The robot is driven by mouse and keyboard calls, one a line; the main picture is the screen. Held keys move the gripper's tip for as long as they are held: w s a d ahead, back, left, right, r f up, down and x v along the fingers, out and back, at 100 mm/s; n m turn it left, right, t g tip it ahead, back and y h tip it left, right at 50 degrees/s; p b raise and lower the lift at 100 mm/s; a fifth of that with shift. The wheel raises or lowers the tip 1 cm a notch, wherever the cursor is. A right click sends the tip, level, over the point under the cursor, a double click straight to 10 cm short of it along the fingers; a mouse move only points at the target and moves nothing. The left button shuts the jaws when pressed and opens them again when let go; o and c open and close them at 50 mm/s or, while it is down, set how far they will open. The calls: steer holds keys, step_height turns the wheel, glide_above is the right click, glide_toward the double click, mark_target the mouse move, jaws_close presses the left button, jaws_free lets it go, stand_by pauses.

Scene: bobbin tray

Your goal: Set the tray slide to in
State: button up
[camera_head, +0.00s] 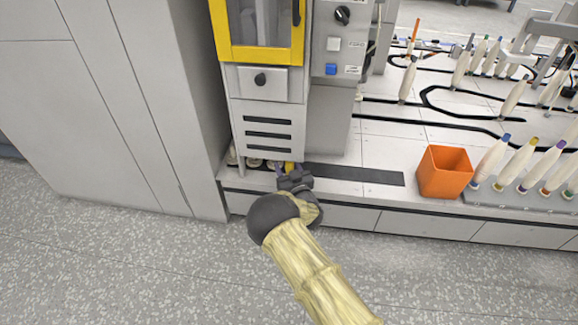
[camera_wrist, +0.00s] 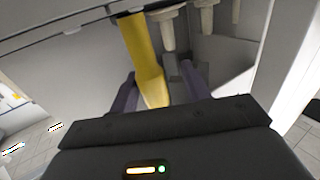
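A yellow bar (camera_head: 290,166) shows under the lower front of the grey machine; in the wrist view it is a long yellow piece (camera_wrist: 145,55). It looks like the handle of the tray slide, but the slide itself is mostly hidden and I cannot tell its position. My gripper (camera_head: 288,175) is low at the machine's foot. In the wrist view my gripper (camera_wrist: 162,88) has its dark fingers apart, with the yellow bar's end between them, nearer the left finger. I cannot tell whether they touch it.
The grey machine (camera_head: 269,137) has a yellow-framed door (camera_head: 258,55) above. Pale bobbins (camera_wrist: 168,32) hang close by the yellow bar. A dark strip (camera_head: 355,174) lies on the counter to the right, then an orange bin (camera_head: 444,172) and several bobbins on a rack. A cabinet stands left.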

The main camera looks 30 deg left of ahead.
steer(key=shift+w+d+r, duration=0.1)
steer(key=shift+s+d+r+p, duration=0.1)
steer(key=shift+s+d+p, duration=0.15)
steer(key=shift+d+p, duration=0.1)
steer(key=p+v, duration=0.6)
steer(key=v, duration=1)
steer(key=shift+s+p, duration=0.25)
steer(key=shift+p, duration=0.05)
steer(key=shift+d, duration=0.15)
